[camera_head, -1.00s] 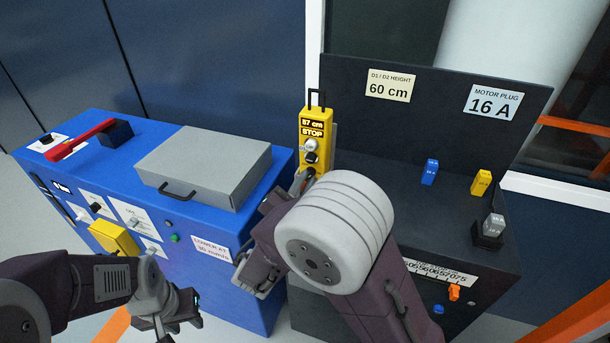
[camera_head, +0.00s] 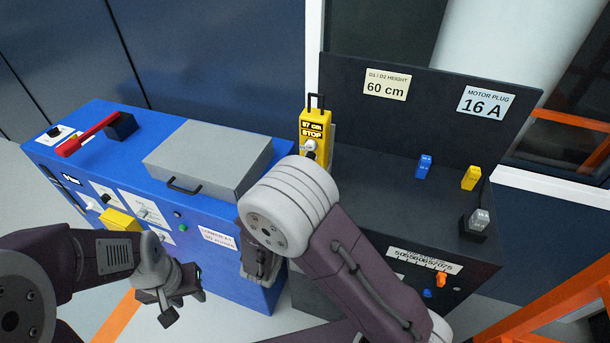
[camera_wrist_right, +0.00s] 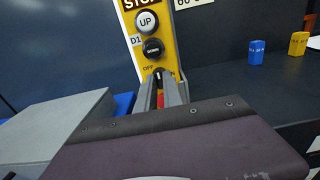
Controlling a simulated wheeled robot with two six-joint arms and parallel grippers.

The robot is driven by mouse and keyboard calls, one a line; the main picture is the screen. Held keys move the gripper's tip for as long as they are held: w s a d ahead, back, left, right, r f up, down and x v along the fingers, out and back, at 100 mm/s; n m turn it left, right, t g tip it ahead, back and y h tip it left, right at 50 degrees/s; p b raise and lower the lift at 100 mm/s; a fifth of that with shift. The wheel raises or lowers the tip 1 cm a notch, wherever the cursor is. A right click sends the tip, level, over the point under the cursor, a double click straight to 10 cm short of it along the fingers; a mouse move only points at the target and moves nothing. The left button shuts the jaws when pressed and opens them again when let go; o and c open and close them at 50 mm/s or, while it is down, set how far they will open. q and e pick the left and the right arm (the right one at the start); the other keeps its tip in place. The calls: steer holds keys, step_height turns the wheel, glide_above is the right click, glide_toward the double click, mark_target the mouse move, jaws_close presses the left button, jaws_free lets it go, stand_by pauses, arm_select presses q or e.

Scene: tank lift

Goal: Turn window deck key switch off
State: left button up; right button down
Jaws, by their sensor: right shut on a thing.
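The yellow control box (camera_head: 316,125) stands upright at the back between the two cabinets and reads "57 cm STOP". The right wrist view shows its face (camera_wrist_right: 177,52) with a white UP button (camera_wrist_right: 147,22), a black DOWN button (camera_wrist_right: 153,48) and a key switch (camera_wrist_right: 159,75) between OFF and ON labels. My right gripper (camera_wrist_right: 161,92) is shut on the key switch; its fingers hide most of it. In the head view my right arm covers the box's lower part. My left gripper (camera_head: 184,304) hangs open and empty in front of the blue cabinet.
The blue cabinet (camera_head: 214,262) carries a grey case (camera_head: 209,158) and a red lever (camera_head: 88,135). The dark cabinet (camera_head: 375,180) holds a blue block (camera_head: 424,166), a yellow block (camera_head: 471,178) and a grey plug (camera_head: 478,220). An orange frame (camera_head: 560,300) stands at lower right.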

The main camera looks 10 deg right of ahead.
stand_by(0.5)
steer(key=c, duration=1.8)
jaws_free()
steer(key=shift+o, duration=0.2)
steer(key=shift+s+a, duration=0.1)
steer(key=v, duration=0.8)
steer(key=shift+s+a, duration=0.25)
steer(key=shift+s, duration=0.05)
